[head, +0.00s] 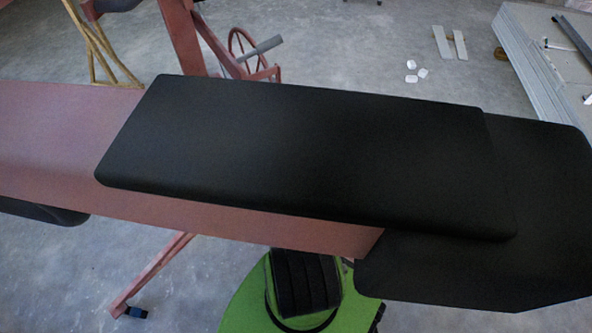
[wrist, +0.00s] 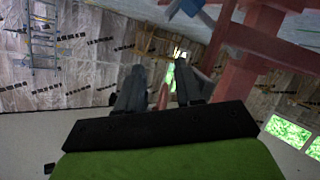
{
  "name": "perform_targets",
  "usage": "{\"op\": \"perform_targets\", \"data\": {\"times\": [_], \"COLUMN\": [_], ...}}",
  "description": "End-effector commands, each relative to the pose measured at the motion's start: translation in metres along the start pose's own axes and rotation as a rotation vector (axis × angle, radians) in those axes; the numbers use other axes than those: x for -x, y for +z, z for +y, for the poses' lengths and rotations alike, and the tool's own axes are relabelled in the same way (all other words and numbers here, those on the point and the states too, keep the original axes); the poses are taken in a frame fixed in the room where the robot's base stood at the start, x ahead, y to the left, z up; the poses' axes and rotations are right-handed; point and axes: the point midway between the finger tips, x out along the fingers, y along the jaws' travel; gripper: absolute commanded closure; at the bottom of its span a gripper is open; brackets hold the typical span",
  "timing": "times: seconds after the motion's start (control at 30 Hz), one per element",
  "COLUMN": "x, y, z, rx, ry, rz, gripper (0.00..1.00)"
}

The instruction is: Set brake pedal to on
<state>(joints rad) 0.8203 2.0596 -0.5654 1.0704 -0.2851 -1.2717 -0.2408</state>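The red panel lift shows at the top of the head view, with its post (head: 183,35) and a spoked wheel with a grey-gripped handle (head: 263,48). A reddish leg (head: 150,275) ends in a dark blue caster (head: 130,311) at lower left. I cannot make out the brake pedal or its setting. My gripper (wrist: 158,75) shows in the wrist view with its two dark fingers apart. A small reddish piece (wrist: 163,97) shows in the gap; I cannot tell its depth. Red lift beams (wrist: 262,28) stand at upper right there.
A large reddish and black body crosses the head view and hides much of the floor. A tan frame (head: 98,45) stands at upper left. Grey stacked panels (head: 540,60) lie at upper right. Bare concrete floor (head: 350,55) lies between, with small white pieces (head: 411,79).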

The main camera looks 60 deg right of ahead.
Motion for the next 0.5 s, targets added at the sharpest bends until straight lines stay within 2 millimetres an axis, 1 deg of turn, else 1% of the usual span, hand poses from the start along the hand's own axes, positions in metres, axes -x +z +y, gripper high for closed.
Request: {"op": "perform_targets", "data": {"times": [0.03, 0.1, 0.2, 0.3, 0.5], "x": [0.013, 0.025, 0.036, 0.041, 0.041], "y": [-0.002, 0.0, 0.001, 0.001, 0.002], "z": [0.001, 0.0, -0.001, -0.001, -0.001], "rx": [0.001, 0.002, 0.001, 0.002, 0.001], "ry": [-0.002, -0.002, 0.0, 0.0, 0.0], "rz": [-0.005, -0.003, -0.002, -0.001, 0.0], "gripper": [0.64, 0.64, 0.64, 0.64, 0.64]}}
